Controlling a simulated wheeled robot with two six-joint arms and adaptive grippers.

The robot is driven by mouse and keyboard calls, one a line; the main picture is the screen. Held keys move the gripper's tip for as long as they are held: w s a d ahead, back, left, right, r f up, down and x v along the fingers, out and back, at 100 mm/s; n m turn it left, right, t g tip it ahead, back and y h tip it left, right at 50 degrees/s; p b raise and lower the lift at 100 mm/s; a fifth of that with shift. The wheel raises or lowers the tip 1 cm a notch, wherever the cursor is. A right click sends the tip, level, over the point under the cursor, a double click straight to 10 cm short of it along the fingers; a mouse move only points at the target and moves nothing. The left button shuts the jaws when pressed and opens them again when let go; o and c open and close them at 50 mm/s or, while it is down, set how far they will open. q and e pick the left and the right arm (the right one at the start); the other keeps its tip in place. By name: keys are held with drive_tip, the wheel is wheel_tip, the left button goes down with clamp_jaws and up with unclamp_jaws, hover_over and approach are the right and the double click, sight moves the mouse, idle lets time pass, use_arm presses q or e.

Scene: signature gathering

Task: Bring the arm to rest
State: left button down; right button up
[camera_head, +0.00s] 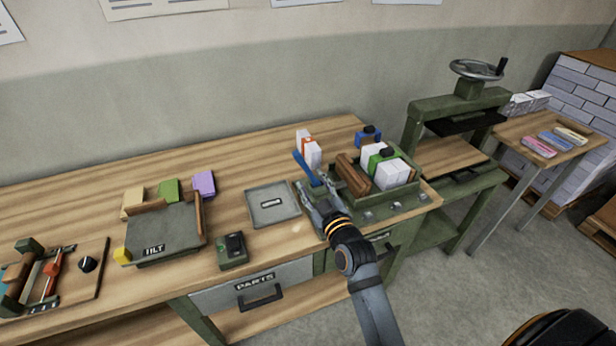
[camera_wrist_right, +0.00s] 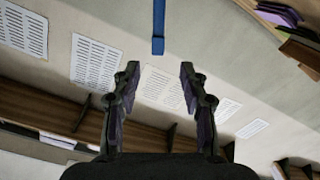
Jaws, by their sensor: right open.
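My right gripper (camera_head: 314,190) is over the front left of the green tray (camera_head: 395,208) on the workbench. In the wrist view its two fingers (camera_wrist_right: 159,72) stand apart with nothing between them. A blue bar (camera_head: 306,168) rises at the gripper's tips in the head view. In the wrist view the blue bar (camera_wrist_right: 158,28) hangs ahead of the fingertips, in line with the gap and apart from them. My left gripper is not in view.
The tray holds white packs (camera_head: 393,174) and a brown block (camera_head: 352,175). A grey square plate (camera_head: 272,204), a dark device (camera_head: 232,250) and a tilted stand (camera_head: 165,235) lie to the left. A green press (camera_head: 460,120) stands right.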

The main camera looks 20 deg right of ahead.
drive_tip(key=s+d+f+m+g+h, duration=0.1)
drive_tip(key=s+d+f+m+g, duration=0.15)
drive_tip(key=s+f+g, duration=0.75)
drive_tip(key=s+d+f+m+g+h, duration=0.1)
drive_tip(key=s+d+f+m+g, duration=0.15)
drive_tip(key=s+f+g, duration=0.8)
drive_tip(key=s+d+f+t, duration=0.15)
drive_tip(key=s+f, duration=0.25)
drive_tip(key=f, duration=0.9)
drive_tip(key=s+d+f+t, duration=0.1)
drive_tip(key=s+f+t, duration=0.25)
drive_tip(key=f, duration=0.95)
drive_tip(key=s+d+f+g, duration=0.1)
drive_tip(key=s+f, duration=1.2)
drive_tip(key=s, duration=0.4)
drive_tip(key=shift+f+y, duration=0.2)
drive_tip(key=shift+y, duration=0.1)
drive_tip(key=shift+s, duration=0.1)
